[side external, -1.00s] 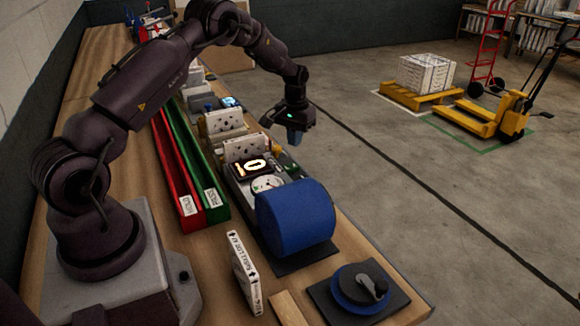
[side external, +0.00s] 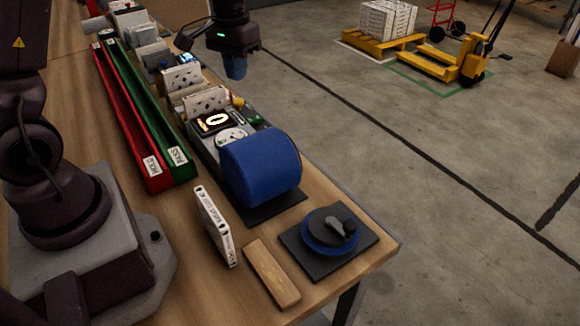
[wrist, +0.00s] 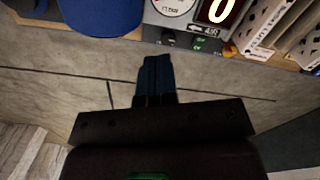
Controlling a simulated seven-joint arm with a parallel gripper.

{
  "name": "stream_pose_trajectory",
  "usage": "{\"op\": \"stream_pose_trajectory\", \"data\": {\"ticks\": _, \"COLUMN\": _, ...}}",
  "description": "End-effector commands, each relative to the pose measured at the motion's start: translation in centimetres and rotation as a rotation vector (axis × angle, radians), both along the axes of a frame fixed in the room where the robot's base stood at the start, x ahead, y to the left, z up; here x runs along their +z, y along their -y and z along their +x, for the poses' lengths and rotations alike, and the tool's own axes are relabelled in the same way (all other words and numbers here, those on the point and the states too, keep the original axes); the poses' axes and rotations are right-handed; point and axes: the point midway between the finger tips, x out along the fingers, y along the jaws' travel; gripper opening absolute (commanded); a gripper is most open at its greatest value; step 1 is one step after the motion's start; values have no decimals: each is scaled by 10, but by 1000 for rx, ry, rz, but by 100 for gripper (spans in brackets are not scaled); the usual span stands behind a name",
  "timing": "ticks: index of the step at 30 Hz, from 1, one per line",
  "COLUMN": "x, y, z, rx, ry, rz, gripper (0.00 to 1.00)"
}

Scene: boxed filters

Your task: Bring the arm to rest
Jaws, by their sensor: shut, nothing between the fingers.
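My gripper (side external: 236,68) is in the upper middle of the side external view, raised above the far edge of the bench. Its blue fingers are together with nothing between them. In the wrist view the shut fingers (wrist: 155,75) point toward the bench edge, with the floor behind them. The gripper is apart from the test device with the lit display (side external: 215,122) and the round gauge (side external: 231,135). My upper arm is partly cut off by the top of the side external view.
A blue drum (side external: 262,168) stands near the front of the bench. Red (side external: 130,140) and green (side external: 150,120) channels run lengthwise. A white box (side external: 214,226) stands beside a wooden block (side external: 271,273) and a dark round fixture (side external: 330,235). A yellow pallet jack (side external: 445,65) is on the open floor.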

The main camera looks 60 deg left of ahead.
Motion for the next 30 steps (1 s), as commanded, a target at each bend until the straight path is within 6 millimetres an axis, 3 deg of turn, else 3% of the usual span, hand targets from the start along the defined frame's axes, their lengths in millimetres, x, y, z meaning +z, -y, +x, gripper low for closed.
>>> {"op": "stream_pose_trajectory", "data": {"ticks": 1, "x": 19, "y": 15, "z": -13, "rx": -30, "ry": 30, "rz": 7, "gripper": 0}}
{"op": "stream_pose_trajectory", "data": {"ticks": 6, "x": 60, "y": 57, "z": -59, "rx": -119, "ry": 115, "rz": 32, "gripper": 0}}
{"op": "stream_pose_trajectory", "data": {"ticks": 16, "x": 99, "y": 111, "z": -143, "rx": -289, "ry": 331, "rz": 85, "gripper": 0}}
{"op": "stream_pose_trajectory", "data": {"ticks": 21, "x": 115, "y": 123, "z": -159, "rx": -340, "ry": 441, "rz": 102, "gripper": 0}}
{"op": "stream_pose_trajectory", "data": {"ticks": 30, "x": 125, "y": 128, "z": -161, "rx": -363, "ry": 489, "rz": 105, "gripper": 0}}
